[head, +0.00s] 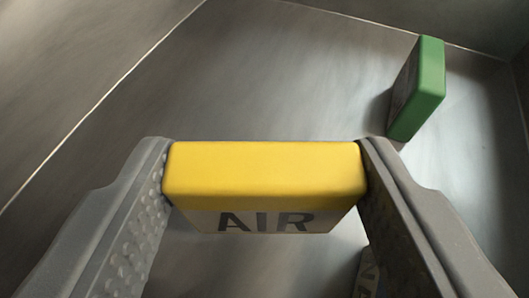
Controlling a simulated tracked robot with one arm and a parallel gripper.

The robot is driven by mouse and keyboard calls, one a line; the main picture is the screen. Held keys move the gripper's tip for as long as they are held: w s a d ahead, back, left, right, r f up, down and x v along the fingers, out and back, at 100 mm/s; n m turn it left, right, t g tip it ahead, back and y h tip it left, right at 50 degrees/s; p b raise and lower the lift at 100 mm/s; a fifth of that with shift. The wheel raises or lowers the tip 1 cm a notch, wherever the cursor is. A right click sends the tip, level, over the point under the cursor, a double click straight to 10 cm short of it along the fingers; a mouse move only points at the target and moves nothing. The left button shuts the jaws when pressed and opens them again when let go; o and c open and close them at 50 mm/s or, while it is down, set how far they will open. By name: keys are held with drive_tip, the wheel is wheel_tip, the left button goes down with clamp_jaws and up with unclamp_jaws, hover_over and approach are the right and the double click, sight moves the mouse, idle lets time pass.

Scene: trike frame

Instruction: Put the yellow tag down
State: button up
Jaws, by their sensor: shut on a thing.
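The yellow tag (262,176) is a yellow block with a pale face lettered "AIR" in dark print. My gripper (265,185) is shut on it, with one grey textured finger against each end. The tag sits level between the fingers in the lower middle of the head view. Whether its underside touches the grey surface (250,80) cannot be told from this angle.
A green block (418,90) stands on the grey surface at the upper right, apart from my gripper. A partly hidden lettered item (368,272) shows beside the right finger at the bottom. The surface left of and beyond the tag is clear, crossed by a thin pale line.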

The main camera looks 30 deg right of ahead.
drive_tip(key=shift+f, duration=0.25)
drive_tip(key=shift+f, duration=0.35)
drive_tip(key=o, duration=1)
drive_tip(key=shift+r, duration=0.5)
drive_tip(key=p+v, duration=0.1)
drive_tip(key=v, duration=0.6)
drive_tip(key=shift+s+a+r+p, duration=0.1)
drive_tip(key=shift+s+r+p, duration=0.15)
drive_tip(key=shift+p, duration=0.15)
